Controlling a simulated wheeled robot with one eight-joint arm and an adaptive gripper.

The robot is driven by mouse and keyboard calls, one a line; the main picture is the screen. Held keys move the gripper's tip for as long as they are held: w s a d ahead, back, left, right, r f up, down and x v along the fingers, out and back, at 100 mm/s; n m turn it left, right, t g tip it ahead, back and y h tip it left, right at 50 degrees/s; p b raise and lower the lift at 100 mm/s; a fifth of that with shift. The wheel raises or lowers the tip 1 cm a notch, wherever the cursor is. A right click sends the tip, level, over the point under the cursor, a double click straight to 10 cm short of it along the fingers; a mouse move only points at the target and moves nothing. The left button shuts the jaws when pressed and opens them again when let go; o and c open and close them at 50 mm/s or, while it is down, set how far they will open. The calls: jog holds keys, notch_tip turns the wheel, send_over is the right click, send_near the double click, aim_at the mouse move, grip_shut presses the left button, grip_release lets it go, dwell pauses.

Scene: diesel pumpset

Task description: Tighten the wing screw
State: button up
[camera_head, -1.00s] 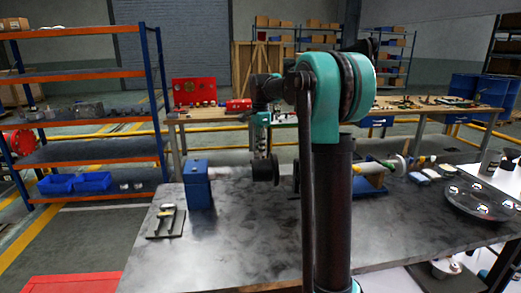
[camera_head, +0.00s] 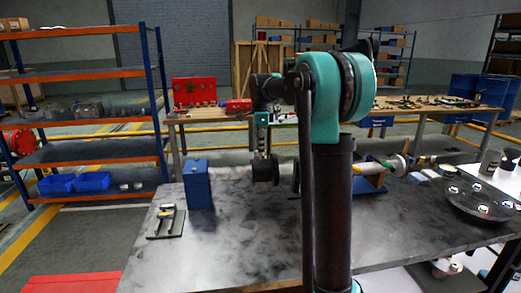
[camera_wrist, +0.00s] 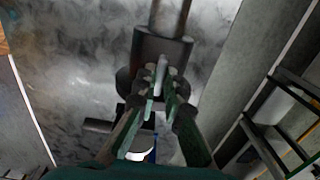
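In the wrist view, the wing screw (camera_wrist: 162,72) shows as a pale, narrow upright piece in front of a dark round fitting (camera_wrist: 160,46) with a wider flange. The fingertips of my gripper (camera_wrist: 162,86) stand close together, one on each side of the wing screw, and look shut on it. Contact on each side is too small to see clearly. In the head view my arm reaches past its column and bends down to the table at the teal wrist part (camera_head: 262,118). The wing screw and fingertips cannot be made out there.
The grey table (camera_head: 240,240) is mostly bare in front. A blue box (camera_head: 197,184) and a small plate with a tool (camera_head: 166,221) stand at left. A blue-based device (camera_head: 372,183) and a round tray (camera_head: 482,203) are at right. My column hides the middle.

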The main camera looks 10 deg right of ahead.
jog(key=o, duration=0.4)
notch_tip(320, 180, up, 12)
dwell(0.5)
jog(key=shift+s, duration=0.15)
